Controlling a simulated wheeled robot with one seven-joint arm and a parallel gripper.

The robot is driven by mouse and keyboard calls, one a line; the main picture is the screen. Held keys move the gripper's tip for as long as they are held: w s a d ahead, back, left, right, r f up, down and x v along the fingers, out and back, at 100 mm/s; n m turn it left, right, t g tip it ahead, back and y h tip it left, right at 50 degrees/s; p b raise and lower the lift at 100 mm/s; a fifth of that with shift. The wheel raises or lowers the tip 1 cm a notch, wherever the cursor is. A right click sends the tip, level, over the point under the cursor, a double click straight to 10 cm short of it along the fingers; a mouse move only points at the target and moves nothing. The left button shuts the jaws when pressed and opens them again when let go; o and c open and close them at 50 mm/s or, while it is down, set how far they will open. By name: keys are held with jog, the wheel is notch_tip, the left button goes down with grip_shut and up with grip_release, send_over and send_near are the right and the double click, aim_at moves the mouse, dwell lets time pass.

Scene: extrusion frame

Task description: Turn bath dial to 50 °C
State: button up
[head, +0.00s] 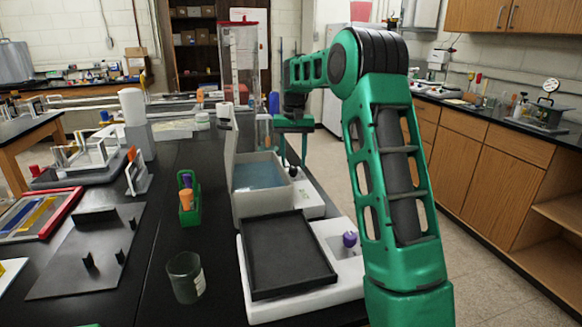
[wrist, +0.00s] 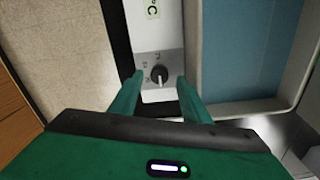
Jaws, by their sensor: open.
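The water bath is a pale open box with blue water (head: 258,174), on the black bench in the head view. Its black round dial (wrist: 159,74) shows in the wrist view on a light panel, with a pale pointer line and small marks around it, too small to read. My gripper (wrist: 160,77) is open, with one green finger on each side of the dial; contact cannot be told. In the head view my gripper (head: 293,152) points down at the bath's right side, where the dial cannot be made out.
A white device with a black tray (head: 287,255) and a purple knob-like piece (head: 350,239) stands in front of the bath. A green rack with tubes (head: 189,205) and a glass beaker (head: 185,278) stand to its left. The bath's raised lid (head: 231,150) is at its left.

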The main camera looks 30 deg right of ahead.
jog(key=shift+f, duration=1.15)
jog(key=c, duration=1)
jog(key=shift+c, duration=0.2)
